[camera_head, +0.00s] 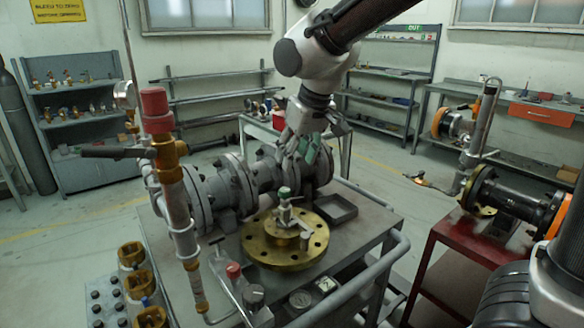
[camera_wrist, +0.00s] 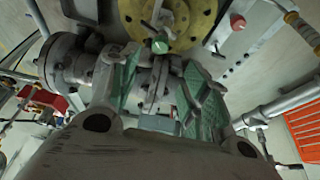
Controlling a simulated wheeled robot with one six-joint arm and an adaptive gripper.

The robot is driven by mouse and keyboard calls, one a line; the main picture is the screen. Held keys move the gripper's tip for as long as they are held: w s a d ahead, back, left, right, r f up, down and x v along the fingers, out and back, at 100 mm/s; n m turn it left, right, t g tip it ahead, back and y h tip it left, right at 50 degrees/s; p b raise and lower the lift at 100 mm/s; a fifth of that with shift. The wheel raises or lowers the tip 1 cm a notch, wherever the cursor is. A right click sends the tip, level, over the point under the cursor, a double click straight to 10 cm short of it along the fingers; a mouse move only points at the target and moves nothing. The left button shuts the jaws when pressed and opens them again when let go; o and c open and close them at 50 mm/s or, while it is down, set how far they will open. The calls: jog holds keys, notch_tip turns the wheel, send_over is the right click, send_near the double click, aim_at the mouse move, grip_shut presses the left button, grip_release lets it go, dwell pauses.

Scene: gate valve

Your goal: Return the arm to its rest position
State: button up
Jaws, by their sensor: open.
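My gripper (camera_head: 303,152) hangs from the arm above the cart, beside the upper right part of the grey flanged valve body (camera_head: 222,190). In the wrist view its two green-padded fingers (camera_wrist: 158,88) are spread apart with nothing held between them. The brass flange (camera_head: 285,240) lies on the cart top, with a small green-capped fitting (camera_head: 284,196) standing on it. In the wrist view the brass flange (camera_wrist: 190,25) is at the top, beyond the fingertips. Whether the fingers touch the grey pipework behind them cannot be told.
The metal cart (camera_head: 375,222) has a rail at its right. A red-capped upright pipe (camera_head: 156,110) with a black lever stands at the front left. A red stand (camera_head: 455,250) bears black and orange pipework at the right. Floor shows between cart and shelves (camera_head: 75,120).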

jog(key=shift+s+r, duration=0.1)
jog(key=shift+r, duration=0.2)
jog(key=shift+d, duration=0.1)
jog(key=s+d+m, duration=0.2)
jog(key=s+d, duration=0.4)
jog(key=d, duration=0.4)
jog(key=s+d+m+h, duration=0.1)
jog(key=s+d+m, duration=0.1)
jog(key=s+d, duration=0.5)
jog(key=s+d+m+h, duration=0.1)
jog(key=s+d, duration=0.5)
jog(key=d, duration=0.9)
jog(key=shift+s+r+m+t, duration=0.25)
jog(key=shift+m+t, duration=0.05)
jog(key=shift+m, duration=0.5)
